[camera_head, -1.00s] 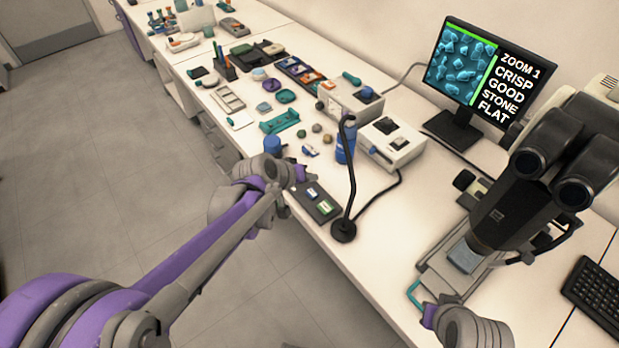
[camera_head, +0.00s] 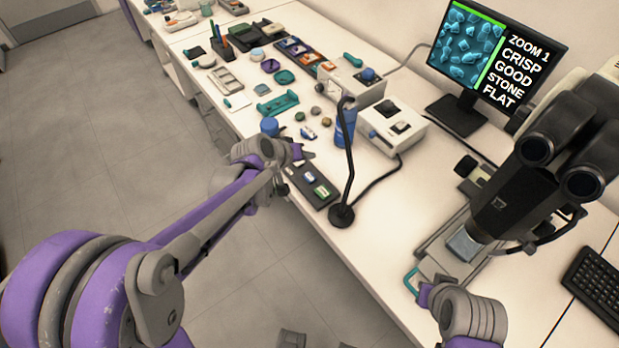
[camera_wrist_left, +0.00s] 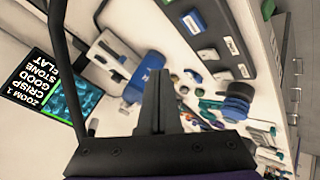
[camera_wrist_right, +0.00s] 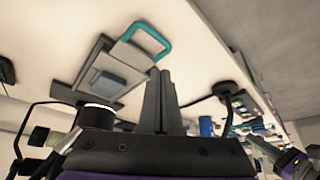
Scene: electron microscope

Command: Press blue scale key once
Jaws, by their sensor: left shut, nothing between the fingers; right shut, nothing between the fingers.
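A dark key panel (camera_head: 330,201) lies at the bench's front edge, left of the lamp base. It carries a blue-and-white key (camera_head: 309,177) and a green key (camera_head: 322,192). In the left wrist view a raised blue key (camera_wrist_left: 194,22) sits on the dark panel (camera_wrist_left: 215,20) at the top. My left gripper (camera_head: 306,154) is shut and empty, just beyond the panel in the head view; its fingers (camera_wrist_left: 158,98) point past the panel, apart from the blue key. My right gripper (camera_head: 424,292) is shut and empty by the teal handle (camera_head: 410,283) of the microscope stage.
A black lamp (camera_head: 342,213) stands beside the panel, its stem close to my left gripper. A blue bottle (camera_head: 345,128) and a white box (camera_head: 397,128) are behind. The microscope (camera_head: 530,170) fills the right. The monitor (camera_head: 492,50) reads ZOOM 1, CRISP, GOOD, STONE, FLAT.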

